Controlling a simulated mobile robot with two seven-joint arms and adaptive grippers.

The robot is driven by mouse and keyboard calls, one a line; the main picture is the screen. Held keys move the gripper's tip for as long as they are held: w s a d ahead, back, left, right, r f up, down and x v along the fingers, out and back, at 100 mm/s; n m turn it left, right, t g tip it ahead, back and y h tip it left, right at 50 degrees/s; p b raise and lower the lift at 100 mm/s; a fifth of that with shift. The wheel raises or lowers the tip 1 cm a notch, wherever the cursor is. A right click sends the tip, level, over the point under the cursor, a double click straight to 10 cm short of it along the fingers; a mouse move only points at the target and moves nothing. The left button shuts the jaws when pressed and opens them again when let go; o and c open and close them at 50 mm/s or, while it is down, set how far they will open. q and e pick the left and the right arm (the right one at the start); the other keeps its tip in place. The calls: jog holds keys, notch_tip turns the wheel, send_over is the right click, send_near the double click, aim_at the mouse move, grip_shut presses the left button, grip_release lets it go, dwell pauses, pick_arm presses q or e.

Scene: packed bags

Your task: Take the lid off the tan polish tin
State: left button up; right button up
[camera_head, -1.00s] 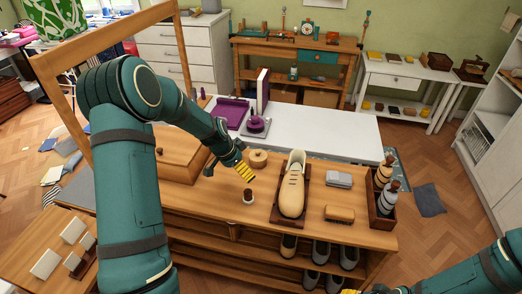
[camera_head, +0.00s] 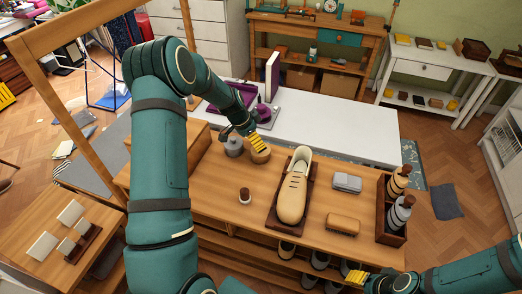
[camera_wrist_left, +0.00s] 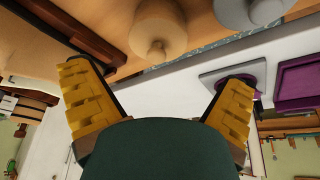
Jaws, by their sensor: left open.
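The tan polish tin (camera_head: 260,156) is a small round tin on the wooden bench, left of the cream shoe. In the left wrist view the tan tin (camera_wrist_left: 157,28) shows a round lid with a knob, which looks to be on. My left gripper (camera_head: 257,142) is above or beside the tin. In the left wrist view my left gripper (camera_wrist_left: 160,95) has its yellow fingers wide apart with nothing between them. A grey tin (camera_head: 234,146) stands just left of the tan one. My right gripper (camera_head: 356,277) is low at the bench front; its opening is unclear.
A cream shoe (camera_head: 293,190) sits on a dark board. A small brush with a dark top (camera_head: 245,196), a grey block (camera_head: 347,183), a tan brush (camera_head: 343,223) and a bottle crate (camera_head: 391,233) share the bench. A purple item (camera_head: 263,113) stands on the white table behind.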

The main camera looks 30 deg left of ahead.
pick_arm(q)
jog(key=shift+x, duration=3.1)
jog(key=shift+d, duration=0.15)
jog(key=c, duration=0.9)
jog(key=shift+c, duration=0.2)
